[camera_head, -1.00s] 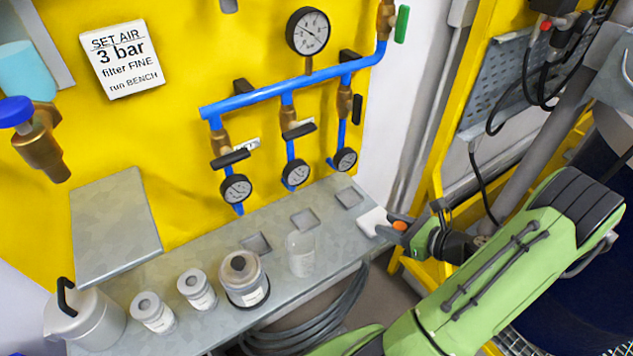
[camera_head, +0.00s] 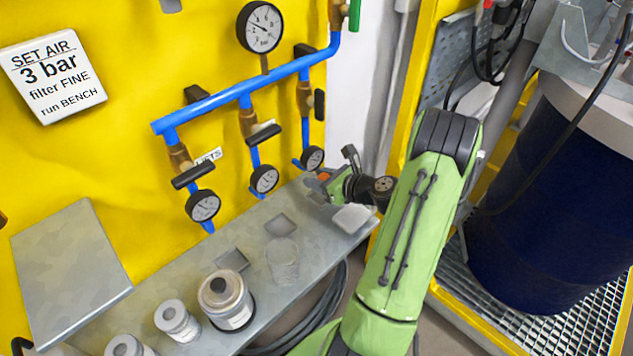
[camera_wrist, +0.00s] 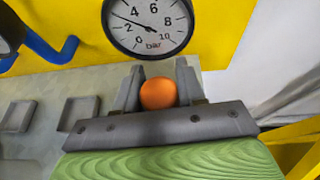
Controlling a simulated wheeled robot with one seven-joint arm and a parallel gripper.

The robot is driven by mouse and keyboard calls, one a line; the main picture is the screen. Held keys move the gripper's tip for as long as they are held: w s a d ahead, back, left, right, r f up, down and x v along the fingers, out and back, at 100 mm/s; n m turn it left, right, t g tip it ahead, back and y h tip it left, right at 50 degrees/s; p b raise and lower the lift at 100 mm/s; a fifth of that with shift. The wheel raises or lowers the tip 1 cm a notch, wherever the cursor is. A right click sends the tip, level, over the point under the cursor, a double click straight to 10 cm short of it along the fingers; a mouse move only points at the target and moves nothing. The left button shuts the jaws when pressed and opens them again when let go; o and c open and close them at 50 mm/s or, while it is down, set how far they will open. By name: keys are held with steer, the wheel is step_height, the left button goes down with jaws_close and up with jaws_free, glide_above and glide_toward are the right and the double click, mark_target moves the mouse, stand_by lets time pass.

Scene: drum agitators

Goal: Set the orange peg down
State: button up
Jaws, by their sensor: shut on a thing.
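The orange peg (camera_head: 324,176) shows as a small orange patch between the fingers of my gripper (camera_head: 318,184). In the wrist view the peg (camera_wrist: 158,93) shows as a round orange end, with a finger of my gripper (camera_wrist: 158,91) on each side, shut on it. My gripper is over the far right end of the grey metal bench (camera_head: 190,290), behind the white pad (camera_head: 352,218) and near the rightmost gauge. The lower part of the peg is hidden, so I cannot tell whether it touches the bench.
Square plates or recesses (camera_head: 281,223) line the bench to the left. A clear beaker (camera_head: 283,262) and grey lidded jars (camera_head: 226,300) stand nearer. Small gauges (camera_head: 312,158) on blue pipes hang close behind my gripper. A dark blue drum (camera_head: 540,200) stands at right.

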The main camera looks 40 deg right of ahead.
steer(key=shift+w+a+f, duration=0.1)
steer(key=shift+w+f, duration=0.35)
steer(key=shift+f, duration=0.2)
steer(key=shift+f+b, duration=0.25)
steer(key=shift+b, duration=0.1)
steer(key=shift+s+r, duration=0.1)
steer(key=shift+r, duration=0.05)
steer(key=shift+f, duration=0.65)
steer(key=o, duration=1.1)
steer(key=shift+c, duration=0.2)
